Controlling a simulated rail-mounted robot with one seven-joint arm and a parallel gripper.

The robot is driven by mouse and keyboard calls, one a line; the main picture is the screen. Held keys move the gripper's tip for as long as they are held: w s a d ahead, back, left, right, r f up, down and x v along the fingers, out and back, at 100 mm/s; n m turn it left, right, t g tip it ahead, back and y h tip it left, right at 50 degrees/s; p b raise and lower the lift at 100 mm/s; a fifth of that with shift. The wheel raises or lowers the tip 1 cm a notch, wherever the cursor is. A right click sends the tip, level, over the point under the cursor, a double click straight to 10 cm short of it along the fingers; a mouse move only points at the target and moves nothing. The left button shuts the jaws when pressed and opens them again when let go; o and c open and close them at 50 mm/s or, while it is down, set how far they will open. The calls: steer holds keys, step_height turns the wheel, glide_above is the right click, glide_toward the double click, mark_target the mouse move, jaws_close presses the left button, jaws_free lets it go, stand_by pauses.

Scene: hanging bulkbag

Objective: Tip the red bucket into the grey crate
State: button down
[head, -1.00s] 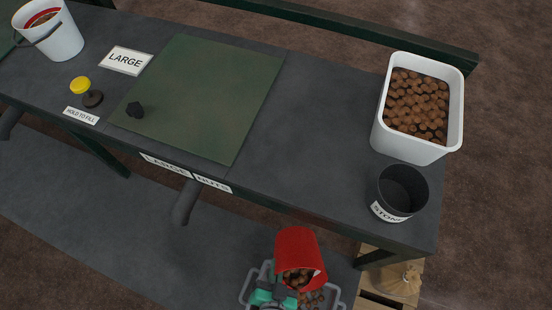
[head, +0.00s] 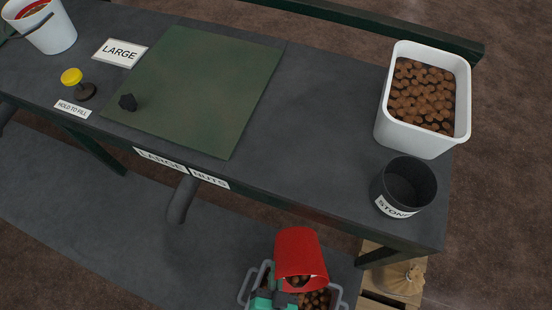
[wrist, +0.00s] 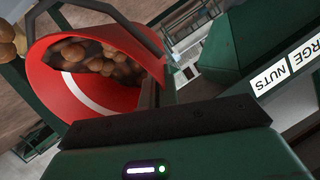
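The red bucket (head: 298,255) is tipped in the head view, its mouth facing down and toward the camera over the grey crate (head: 247,284). Brown nuts show at its mouth and several lie in the crate below. In the wrist view the red bucket (wrist: 75,95) fills the left side, with nuts still inside and some at its rim. My gripper (head: 272,291) is at the bucket's lower edge in the head view. In the wrist view its dark jaw is against the bucket's handle and rim; the fingertips are hidden, but the bucket stays held in the air.
The workbench (head: 310,150) stands behind the crate. On it are a white tub of nuts (head: 385,115), a black STONE pot (head: 375,190), a green mat (head: 205,90), a yellow button (head: 71,76) and a white bucket (head: 58,35). A wooden pallet (head: 385,257) stands right of the crate.

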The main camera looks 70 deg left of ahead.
steer(key=shift+s+d+f+t+y+b, duration=0.25)
steer(key=shift+d+f+y+b, duration=0.4)
steer(key=shift+b, duration=1.1)
steer(key=shift+s+d+f+t+y+b, duration=0.1)
steer(key=shift+d+f+t+y+b, duration=0.4)
steer(key=shift+b, duration=1.2)
steer(key=shift+s+d+f+y+b, duration=0.15)
steer(key=shift+d+y+b, duration=0.25)
steer(key=shift+y+b, duration=0.3)
